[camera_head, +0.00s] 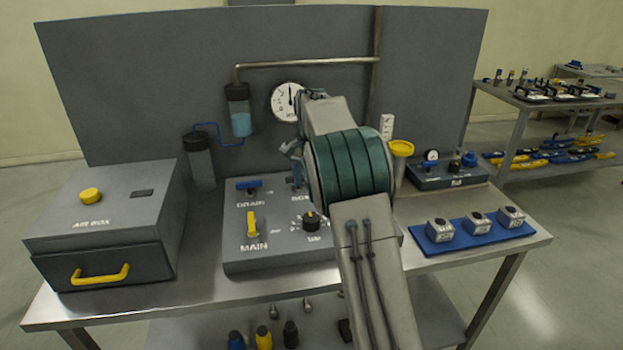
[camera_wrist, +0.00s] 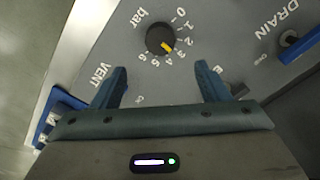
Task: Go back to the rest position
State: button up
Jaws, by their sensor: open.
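My gripper (camera_wrist: 160,85) shows in the wrist view with its two blue fingers apart and nothing between them. It is over the grey control panel (camera_wrist: 215,30). A black dial knob (camera_wrist: 160,38) with a yellow pointer sits just beyond the fingertips, apart from them, on a bar scale. The pointer lies near 3 to 4. In the head view my arm reaches over the panel (camera_head: 275,262) and hides part of it, and the fingers cannot be made out clearly. The knob (camera_head: 311,221), the yellow MAIN lever (camera_head: 253,224) and the blue DRAIN handle (camera_head: 249,184) show there.
The AIR BOX (camera_head: 110,215) with a yellow drawer handle stands at the left. A gauge (camera_head: 287,102) and pipe are on the back board (camera_head: 160,70).

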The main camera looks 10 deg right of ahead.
jog(key=shift+r, duration=0.85)
jog(key=s+r+n+t, duration=0.1)
jog(key=s+r+n, duration=0.15)
jog(key=s, duration=0.65)
jog(key=s+r+n+t, duration=0.1)
jog(key=s+r+n, duration=0.15)
jog(key=s, duration=0.65)
jog(key=s+f+n, duration=0.2)
jog(key=s+f, duration=0.1)
jog(key=s, duration=0.6)
jog(key=s+f+n+t, duration=0.1)
jog(key=s+f+n, duration=0.1)
jog(key=s, duration=0.8)
jog(key=shift+f, duration=0.4)
